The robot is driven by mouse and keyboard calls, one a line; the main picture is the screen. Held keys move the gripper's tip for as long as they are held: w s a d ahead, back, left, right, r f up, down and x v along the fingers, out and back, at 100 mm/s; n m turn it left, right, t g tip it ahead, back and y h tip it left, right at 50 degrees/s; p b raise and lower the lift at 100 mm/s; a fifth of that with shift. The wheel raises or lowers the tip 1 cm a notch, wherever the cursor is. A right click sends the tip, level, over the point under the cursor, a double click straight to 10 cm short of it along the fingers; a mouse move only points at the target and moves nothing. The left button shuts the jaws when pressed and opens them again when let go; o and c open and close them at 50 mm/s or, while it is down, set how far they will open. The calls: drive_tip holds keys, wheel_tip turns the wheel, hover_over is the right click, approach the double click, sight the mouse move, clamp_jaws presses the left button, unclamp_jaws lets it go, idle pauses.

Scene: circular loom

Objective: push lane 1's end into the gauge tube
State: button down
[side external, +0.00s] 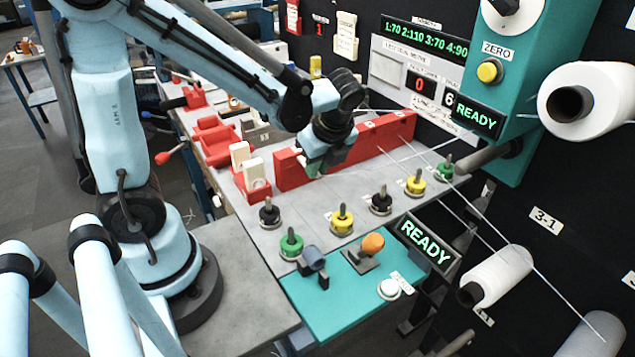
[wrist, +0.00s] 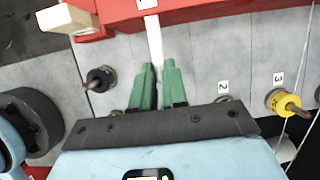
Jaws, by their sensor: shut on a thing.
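My gripper (side external: 314,168) is at the red bar (side external: 345,150), low over the grey table. In the wrist view its green fingers (wrist: 159,72) are shut on a narrow white strand end (wrist: 154,36), which runs straight up to the red bar. It looks like lane 1's end, though no lane 1 label shows. In the side view the gripper hides the held part. A short grey-blue tube (side external: 313,257) lies on a dark stand on the teal panel, well in front of the gripper. It may be the gauge tube; its bore cannot be made out.
Black, yellow and green pegs (side external: 342,219) stand between the bar and the teal panel (side external: 345,310). An orange knob (side external: 372,244) and a white button (side external: 389,288) are on that panel. Thin strands (side external: 470,205) slant down to white spools (side external: 497,276) at the right.

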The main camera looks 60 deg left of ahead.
drive_tip(key=shift+d, duration=0.65)
drive_tip(key=d, duration=0.4)
drive_tip(key=shift+r, duration=0.1)
